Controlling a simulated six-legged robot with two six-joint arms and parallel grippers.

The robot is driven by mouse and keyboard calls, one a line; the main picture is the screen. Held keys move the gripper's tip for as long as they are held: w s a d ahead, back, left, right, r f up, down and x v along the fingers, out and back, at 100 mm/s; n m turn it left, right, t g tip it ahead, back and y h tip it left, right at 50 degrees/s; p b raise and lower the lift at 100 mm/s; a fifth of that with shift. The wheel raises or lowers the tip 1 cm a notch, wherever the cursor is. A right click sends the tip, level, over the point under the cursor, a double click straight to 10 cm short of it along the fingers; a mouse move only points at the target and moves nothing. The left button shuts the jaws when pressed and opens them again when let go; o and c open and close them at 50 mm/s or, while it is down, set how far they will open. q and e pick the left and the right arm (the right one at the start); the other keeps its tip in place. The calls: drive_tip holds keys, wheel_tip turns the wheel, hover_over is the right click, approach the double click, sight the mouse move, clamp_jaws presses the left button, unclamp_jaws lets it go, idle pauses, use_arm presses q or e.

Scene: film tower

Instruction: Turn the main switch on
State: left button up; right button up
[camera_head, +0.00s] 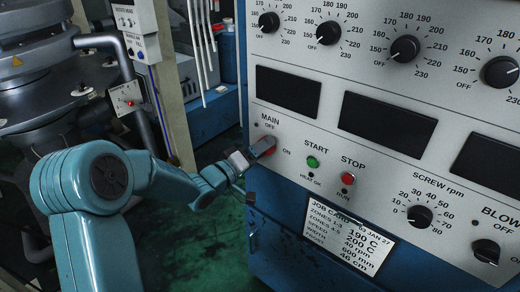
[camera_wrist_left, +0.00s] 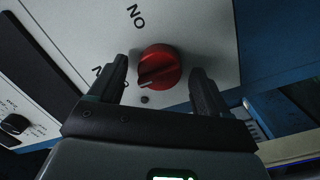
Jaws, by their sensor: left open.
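The main switch is a round red knob (camera_wrist_left: 160,62) on the grey panel, under the MAIN label (camera_head: 270,120). A pale line on it points to the lower left in the wrist view, towards a partly hidden label, away from the ON lettering (camera_wrist_left: 136,17). My left gripper (camera_wrist_left: 159,68) is open, with one dark finger on each side of the knob. A gap shows between the knob and the right finger; contact on the left side is unclear. In the head view my left gripper (camera_head: 262,150) covers much of the switch. My right gripper is not in view.
Right of the switch are a green START button (camera_head: 313,162) and a red STOP button (camera_head: 347,178). A screw speed knob (camera_head: 419,216) and BLOW knob (camera_head: 486,252) lie farther right. A job card (camera_head: 350,236) hangs below. Green floor (camera_head: 215,240) is open left of the cabinet.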

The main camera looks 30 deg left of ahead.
use_arm(q)
drive_tip(key=shift+w, duration=0.25)
drive_tip(key=c, duration=1)
